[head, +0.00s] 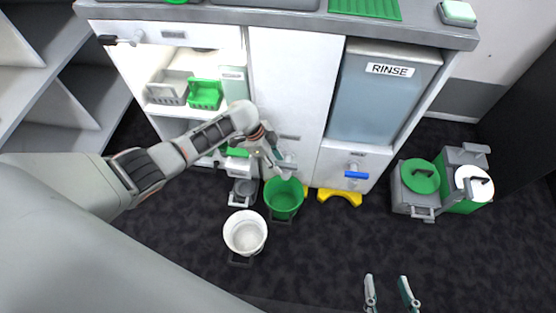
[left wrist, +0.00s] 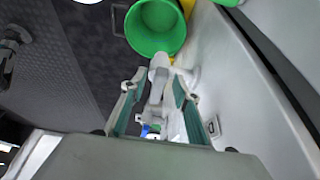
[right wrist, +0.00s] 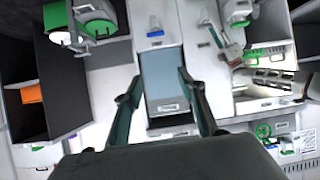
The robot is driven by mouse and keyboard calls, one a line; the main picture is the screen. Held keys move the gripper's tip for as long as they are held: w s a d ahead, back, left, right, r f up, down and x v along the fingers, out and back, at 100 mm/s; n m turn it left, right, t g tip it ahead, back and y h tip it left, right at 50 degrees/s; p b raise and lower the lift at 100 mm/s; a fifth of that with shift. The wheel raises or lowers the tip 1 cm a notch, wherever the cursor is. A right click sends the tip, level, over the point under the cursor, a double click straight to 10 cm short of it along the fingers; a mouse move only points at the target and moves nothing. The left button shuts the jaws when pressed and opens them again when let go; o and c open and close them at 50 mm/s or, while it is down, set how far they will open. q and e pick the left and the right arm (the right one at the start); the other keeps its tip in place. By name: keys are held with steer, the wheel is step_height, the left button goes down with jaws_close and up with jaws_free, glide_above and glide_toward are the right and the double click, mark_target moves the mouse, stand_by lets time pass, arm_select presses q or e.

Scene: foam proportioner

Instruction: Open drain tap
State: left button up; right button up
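A tap with a blue lever (head: 357,174) sits on the white panel below the tank labelled RINSE. A green lever (head: 237,153) shows at the open cabinet on the left. My left gripper (head: 277,163) is low at the cabinet front, above the green bucket (head: 283,198). In the left wrist view its fingers (left wrist: 158,85) are apart, with a pale tap-like fitting (left wrist: 158,72) between them in the picture. I cannot tell whether they touch it. A small blue patch (left wrist: 150,129) shows lower down. My right gripper (head: 390,292) is open and empty over the floor.
A white bucket (head: 245,232) stands on the floor in front of the green bucket. A yellow step (head: 340,196) lies under the RINSE tank (head: 382,95). Grey and green containers (head: 440,182) stand at the right. The floor at front right is clear.

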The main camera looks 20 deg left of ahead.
arm_select(q)
steer(key=shift+r, duration=0.1)
jaws_close()
